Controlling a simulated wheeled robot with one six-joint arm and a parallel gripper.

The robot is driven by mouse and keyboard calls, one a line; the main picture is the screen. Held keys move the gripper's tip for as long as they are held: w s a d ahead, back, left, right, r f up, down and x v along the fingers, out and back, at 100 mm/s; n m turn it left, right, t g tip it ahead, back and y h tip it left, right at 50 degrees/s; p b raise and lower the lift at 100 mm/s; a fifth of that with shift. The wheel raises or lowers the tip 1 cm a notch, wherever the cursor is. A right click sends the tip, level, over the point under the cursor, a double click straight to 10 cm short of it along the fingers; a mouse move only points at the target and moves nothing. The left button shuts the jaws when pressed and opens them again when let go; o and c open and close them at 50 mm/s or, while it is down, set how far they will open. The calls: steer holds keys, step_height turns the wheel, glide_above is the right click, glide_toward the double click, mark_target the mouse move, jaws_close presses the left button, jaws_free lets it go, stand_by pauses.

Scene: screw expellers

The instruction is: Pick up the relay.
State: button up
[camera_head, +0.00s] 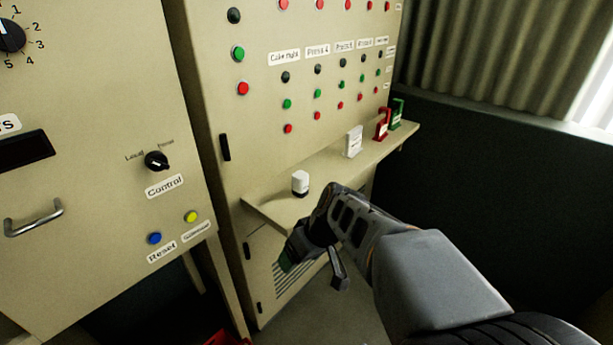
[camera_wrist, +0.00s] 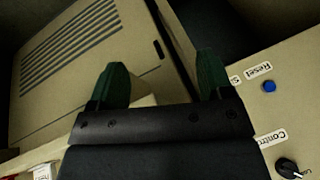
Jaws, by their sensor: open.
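A small white block with a black base (camera_head: 300,182), which looks like the relay, stands upright on the narrow shelf (camera_head: 270,208) of the beige cabinet, near its left end. A taller white labelled piece (camera_head: 354,141) stands farther right on the same shelf; I cannot tell for sure which of the two is the relay. My gripper (camera_head: 315,270) is open and empty, in front of and below the shelf edge, apart from both. In the wrist view the gripper's green fingertips (camera_wrist: 162,78) are spread with nothing between them, and the white block is not seen there.
Red (camera_head: 382,125) and green (camera_head: 397,113) padlock-shaped pieces stand at the shelf's far right end. The button cabinet (camera_head: 310,60) rises behind the shelf. A control cabinet (camera_head: 90,130) with a handle (camera_head: 35,218) is at left. Open floor shows below my gripper.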

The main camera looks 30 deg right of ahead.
steer(key=w+d+r+n+t+y+p, duration=0.2)
steer(key=w+d+r+t+y, duration=0.1)
steer(key=w+d+r+t, duration=0.25)
steer(key=n+t+h+p, duration=0.1)
steer(key=t, duration=0.3)
glide_toward(307, 178)
steer(key=shift+g, duration=0.25)
steer(key=x, duration=0.7)
steer(key=shift+f+p, duration=0.1)
steer(key=shift+p, duration=0.3)
steer(key=shift+p+x, duration=0.6)
steer(key=shift+x, duration=2.05)
steer(key=shift+c, duration=0.3)
steer(key=c, duration=0.9)
steer(key=shift+c, duration=0.3)
steer(key=shift+r, duration=0.3)
